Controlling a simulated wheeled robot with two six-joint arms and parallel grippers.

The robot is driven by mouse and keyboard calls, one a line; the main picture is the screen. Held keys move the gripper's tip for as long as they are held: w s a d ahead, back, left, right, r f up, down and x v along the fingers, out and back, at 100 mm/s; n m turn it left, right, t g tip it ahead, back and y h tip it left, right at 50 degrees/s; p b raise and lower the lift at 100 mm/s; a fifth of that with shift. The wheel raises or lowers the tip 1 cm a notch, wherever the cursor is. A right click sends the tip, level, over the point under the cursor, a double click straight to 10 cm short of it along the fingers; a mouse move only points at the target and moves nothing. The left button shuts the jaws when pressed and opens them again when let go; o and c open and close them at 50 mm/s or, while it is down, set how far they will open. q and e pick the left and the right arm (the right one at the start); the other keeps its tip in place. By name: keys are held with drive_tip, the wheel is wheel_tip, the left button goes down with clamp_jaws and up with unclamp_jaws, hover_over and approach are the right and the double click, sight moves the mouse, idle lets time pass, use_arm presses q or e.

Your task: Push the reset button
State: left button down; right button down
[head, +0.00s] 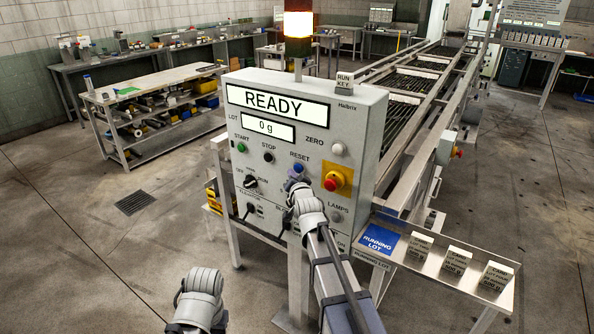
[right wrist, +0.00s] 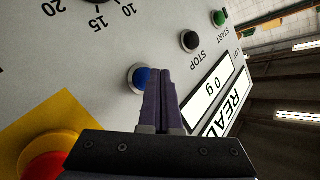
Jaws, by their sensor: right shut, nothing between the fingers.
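The blue reset button (head: 298,168) sits under the RESET label on the grey control panel (head: 317,112). In the right wrist view the button (right wrist: 140,77) is beside my fingertips, partly covered by them. My right gripper (right wrist: 158,72) is shut and empty, its fingers pointing at the panel. In the head view my right gripper (head: 292,184) is just below the button and seen from behind. I cannot tell whether the tips touch the panel. Of my left arm only a link shows at the bottom; its gripper is not in view.
A red emergency knob (head: 331,183) on a yellow plate is right of the reset button. The black stop button (head: 268,157) and green start button (head: 241,147) are to its left. The display (head: 277,104) reads READY and 0 g. A shelf (head: 455,266) with several blocks juts out right.

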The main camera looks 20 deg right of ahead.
drive_tip(key=shift+s+a, duration=0.8)
drive_tip(key=shift+a, duration=0.2)
drive_tip(key=shift+s+a, duration=0.75)
drive_tip(key=shift+a, duration=0.25)
drive_tip(key=s+a+f+n+g, duration=0.3)
drive_tip(key=s+a+f+g, duration=0.2)
drive_tip(key=s+f, duration=0.25)
drive_tip(key=s+a+f+n+g, duration=0.35)
drive_tip(key=s+a+f, duration=0.3)
drive_tip(key=s, duration=0.25)
drive_tip(key=s+a+f+n+g, duration=0.2)
drive_tip(key=s+n+g, duration=0.1)
drive_tip(key=s, duration=0.6)
drive_tip(key=s+a+f+n+g, duration=0.2)
drive_tip(key=s+g, duration=0.3)
drive_tip(key=s, duration=0.3)
drive_tip(key=shift+s+a+f+n+y, duration=0.15)
drive_tip(key=shift+s+f+n+y, duration=0.25)
drive_tip(key=shift+n, duration=0.15)
